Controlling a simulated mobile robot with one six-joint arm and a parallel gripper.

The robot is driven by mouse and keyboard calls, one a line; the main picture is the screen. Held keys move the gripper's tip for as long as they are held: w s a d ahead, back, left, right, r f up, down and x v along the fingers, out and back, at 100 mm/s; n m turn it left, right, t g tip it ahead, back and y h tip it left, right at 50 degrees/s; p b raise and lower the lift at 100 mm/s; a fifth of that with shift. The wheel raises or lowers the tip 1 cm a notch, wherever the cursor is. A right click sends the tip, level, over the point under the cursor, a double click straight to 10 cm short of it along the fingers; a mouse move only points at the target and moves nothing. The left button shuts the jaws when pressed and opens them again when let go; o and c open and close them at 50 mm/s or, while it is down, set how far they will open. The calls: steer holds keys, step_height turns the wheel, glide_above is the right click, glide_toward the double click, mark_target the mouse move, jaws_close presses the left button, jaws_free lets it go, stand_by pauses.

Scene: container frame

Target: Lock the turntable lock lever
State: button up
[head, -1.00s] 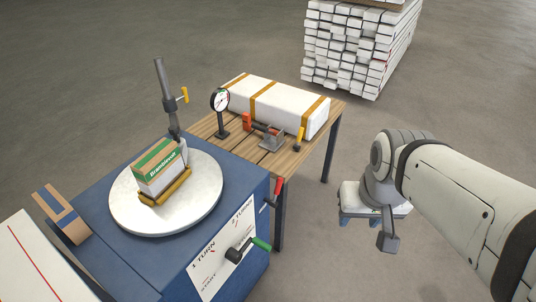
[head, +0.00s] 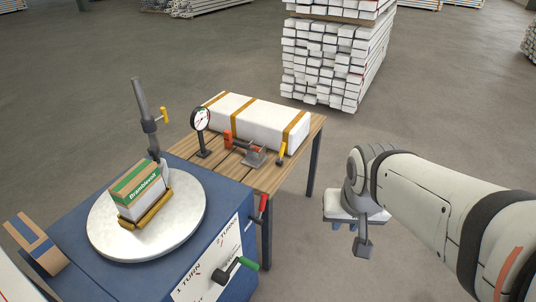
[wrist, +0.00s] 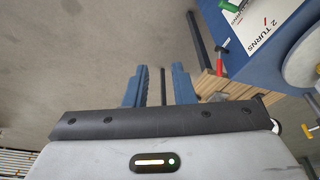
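A lever with a red grip (head: 262,207) sits on the right side of the blue turntable cabinet (head: 225,200), near its top edge. It looks like the lock lever, and its grip points up. The red grip also shows in the wrist view (wrist: 220,60). The round pale turntable (head: 105,235) lies on top and bears a green-and-white box (head: 140,188) in a yellow holder. My gripper (head: 350,215) is right of the cabinet, well apart from the lever. In the wrist view its two blue fingers (wrist: 159,72) stand apart with nothing held between them.
A wooden table (head: 215,165) behind bears a dial gauge (head: 201,120), a clamp and a long white package (head: 255,115). Floor is open between table and my arm. Stacked white lumber (head: 325,65) stands behind.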

steer(key=w+f+m+t+b, duration=0.1)
steer(key=w+f+b, duration=0.1)
steer(key=w+f, duration=0.1)
steer(key=w+d+f+m+t+b, duration=0.1)
steer(key=w+f+m+b, duration=0.1)
steer(key=w, duration=0.3)
steer(key=w+d+f+m+t+b, duration=0.1)
steer(key=w+f+m+t+b, duration=0.1)
steer(key=w+f+b, duration=0.1)
steer(key=shift+w+d+f+h, duration=0.2)
steer(key=shift+w+f, duration=0.15)
steer(key=shift+f, duration=0.2)
steer(key=shift+w+d+f+h, duration=0.1)
steer(key=shift+w+f+h, duration=0.15)
steer(key=shift+f, duration=0.25)
jaws_close()
steer(key=w+a+f+m+t+y+b, duration=0.2)
steer(key=w+a+f+m+y+b, duration=0.2)
steer(key=f+b, duration=0.4)
steer(key=w+a+f+m+t+y+b, duration=0.3)
steer(key=w+a+f+m+y+b, duration=0.2)
steer(key=w+f+b, duration=0.2)
steer(key=shift+w+f+m+t+y+b, duration=0.35)
steer(key=shift+w+f, duration=0.75)
steer(key=shift+f, duration=0.8)
